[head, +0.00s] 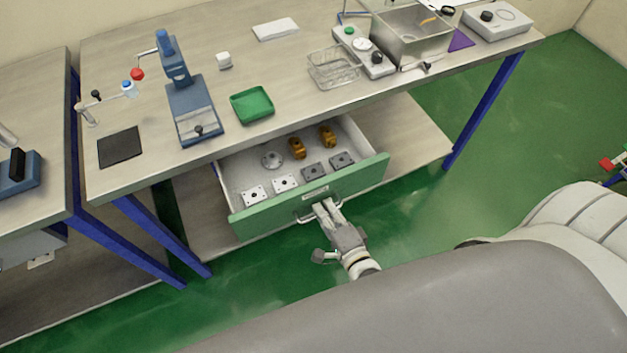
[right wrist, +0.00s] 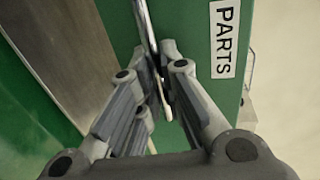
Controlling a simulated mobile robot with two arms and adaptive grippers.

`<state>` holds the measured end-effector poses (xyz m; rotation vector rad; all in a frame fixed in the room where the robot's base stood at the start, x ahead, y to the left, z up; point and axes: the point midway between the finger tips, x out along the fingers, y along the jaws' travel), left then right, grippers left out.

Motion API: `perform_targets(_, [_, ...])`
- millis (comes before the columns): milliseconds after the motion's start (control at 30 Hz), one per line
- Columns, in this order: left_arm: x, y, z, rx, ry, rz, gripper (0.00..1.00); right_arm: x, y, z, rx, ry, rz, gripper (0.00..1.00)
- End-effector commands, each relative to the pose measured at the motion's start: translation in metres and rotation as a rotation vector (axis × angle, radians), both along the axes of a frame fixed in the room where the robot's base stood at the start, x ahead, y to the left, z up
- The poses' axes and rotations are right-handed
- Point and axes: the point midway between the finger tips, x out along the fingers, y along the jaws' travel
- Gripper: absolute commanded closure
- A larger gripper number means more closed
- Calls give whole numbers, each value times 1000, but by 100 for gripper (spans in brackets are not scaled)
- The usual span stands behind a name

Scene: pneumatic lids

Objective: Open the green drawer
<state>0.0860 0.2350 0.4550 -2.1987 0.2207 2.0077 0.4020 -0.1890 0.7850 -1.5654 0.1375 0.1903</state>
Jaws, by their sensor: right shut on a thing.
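The green drawer (head: 360,180) under the workbench is pulled well out, and its inside shows in the head view. It holds several flat metal plates, a round flange and two orange-yellow parts. My right gripper (head: 324,207) is at the middle of the drawer front, shut on the drawer handle (head: 304,216). In the right wrist view, the fingers (right wrist: 165,95) close around the metal handle bar (right wrist: 146,30), beside the green front (right wrist: 195,95) with its "PARTS" label (right wrist: 224,40). My left gripper is not in view.
The workbench (head: 280,60) carries a blue press (head: 190,100), a green tray (head: 252,105), a wire basket (head: 334,68) and a metal bin (head: 412,45). Blue table legs (head: 485,110) stand on both sides of the drawer. The green floor in front is clear.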

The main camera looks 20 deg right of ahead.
Motion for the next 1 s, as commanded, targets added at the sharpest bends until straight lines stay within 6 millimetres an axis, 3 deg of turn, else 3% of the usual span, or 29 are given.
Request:
perform_targets(33, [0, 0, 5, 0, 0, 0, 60, -14, -1, 0, -2, 6, 2, 100])
perform_targets(200, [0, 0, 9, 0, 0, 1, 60, -43, -1, 0, -2, 4, 2, 100])
perform_targets(400, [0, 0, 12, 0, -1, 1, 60, -64, -2, 0, -1, 2, 1, 100])
perform_targets(933, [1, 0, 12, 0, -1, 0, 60, -71, -2, -1, -1, 1, 2, 100])
perform_targets(1000, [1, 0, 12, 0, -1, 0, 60, -71, -2, -1, -1, 1, 2, 85])
